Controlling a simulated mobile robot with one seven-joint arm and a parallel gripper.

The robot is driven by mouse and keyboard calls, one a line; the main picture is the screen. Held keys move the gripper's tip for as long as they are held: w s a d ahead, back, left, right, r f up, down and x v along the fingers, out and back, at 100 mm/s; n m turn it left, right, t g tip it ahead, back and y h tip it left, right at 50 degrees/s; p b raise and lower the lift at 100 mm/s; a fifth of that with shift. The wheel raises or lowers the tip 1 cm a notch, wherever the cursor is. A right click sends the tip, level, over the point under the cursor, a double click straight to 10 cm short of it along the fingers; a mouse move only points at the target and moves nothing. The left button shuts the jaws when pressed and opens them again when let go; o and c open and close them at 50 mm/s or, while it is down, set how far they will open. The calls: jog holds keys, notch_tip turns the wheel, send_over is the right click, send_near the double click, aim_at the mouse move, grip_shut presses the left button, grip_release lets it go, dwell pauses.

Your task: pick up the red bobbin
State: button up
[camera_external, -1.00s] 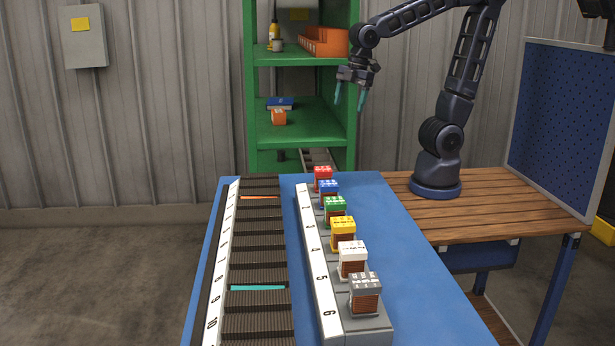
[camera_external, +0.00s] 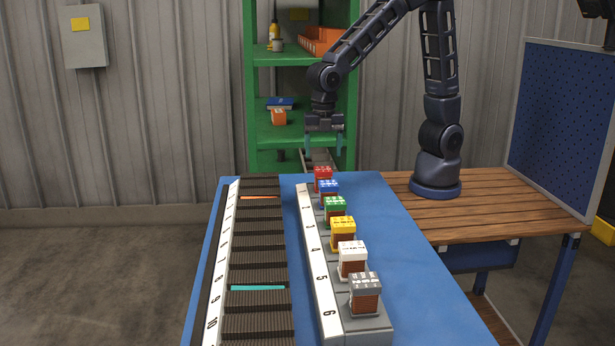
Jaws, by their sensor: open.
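The red bobbin (camera_external: 323,173) has a red top and stands at the far end of the numbered grey rack (camera_external: 365,326) on the blue table. My gripper (camera_external: 323,151) points down above and slightly behind the red bobbin in the picture. Its two teal fingers are spread apart, with nothing held between them. The gap between the fingertips and the bobbin is small in the picture; the true depth is hard to tell. The lower part of the red bobbin is hidden behind the blue bobbin (camera_external: 329,187).
Green (camera_external: 335,203), yellow (camera_external: 343,224), white (camera_external: 351,250) and grey (camera_external: 365,284) bobbins line up toward the near end. A dark slotted strip (camera_external: 257,265) with orange and teal pieces lies left. Green shelves (camera_external: 300,133) stand behind. The table's right side is clear.

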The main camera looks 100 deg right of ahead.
aim_at(323, 169)
jog(key=shift+d+f, duration=0.15)
jog(key=shift+f, duration=4.45)
jog(key=c, duration=1.2)
jog(key=shift+r, duration=0.1)
jog(key=shift+c, duration=0.2)
